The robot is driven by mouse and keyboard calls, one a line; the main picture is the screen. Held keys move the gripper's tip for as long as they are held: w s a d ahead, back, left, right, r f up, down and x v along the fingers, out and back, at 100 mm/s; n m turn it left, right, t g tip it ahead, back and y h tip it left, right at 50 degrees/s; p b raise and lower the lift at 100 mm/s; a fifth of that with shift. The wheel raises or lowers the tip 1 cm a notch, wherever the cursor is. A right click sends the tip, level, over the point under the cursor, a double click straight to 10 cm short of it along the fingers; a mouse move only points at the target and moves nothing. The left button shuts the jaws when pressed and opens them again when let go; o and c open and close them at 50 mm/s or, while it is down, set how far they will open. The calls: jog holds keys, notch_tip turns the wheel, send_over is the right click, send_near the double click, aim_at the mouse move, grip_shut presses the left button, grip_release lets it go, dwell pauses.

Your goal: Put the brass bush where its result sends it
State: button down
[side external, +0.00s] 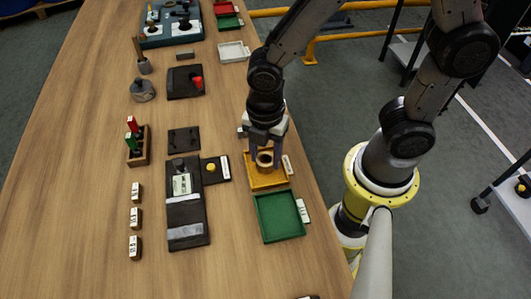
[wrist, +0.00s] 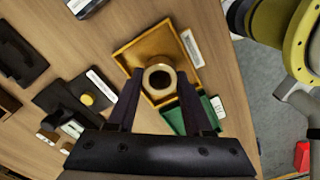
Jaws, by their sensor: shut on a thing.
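The brass bush (side external: 265,160) is a short hollow ring, upright, with its bore facing up. My gripper (side external: 264,149) is shut on it, with a finger on either side, and holds it over the yellow tray (side external: 268,183). In the wrist view, the bush (wrist: 160,82) sits between the fingertips, inside the outline of the yellow tray (wrist: 133,54). I cannot tell whether its bottom touches the tray floor. The green tray (side external: 279,216) is next to the yellow one and looks empty. A dark device with a small pale display (side external: 182,184) stands to the left; its reading is not legible.
A yellow button (side external: 211,167) sits on a dark pad beside the device. A wooden stand (side external: 138,150) holds red and green handled tools. Several white-labelled blocks (side external: 135,217) line the left.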

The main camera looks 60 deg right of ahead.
jog(key=shift+f, duration=0.3)
jog(key=shift+c, duration=1.1)
grip_release()
notch_tip(320, 180, up, 7)
dwell(0.4)
jog(key=d+r+m+t, duration=0.4)
jog(key=d+r+m, duration=0.2)
jog(key=d+r, duration=0.25)
jog(key=s+d+r+m+t, duration=0.1)
jog(key=s+d+r+m, duration=0.2)
jog(key=s+m, duration=0.4)
jog(key=d+m, duration=0.1)
jog(key=m, duration=0.5)
jog(key=shift+m+t, duration=0.3)
jog(key=shift+m, duration=0.1)
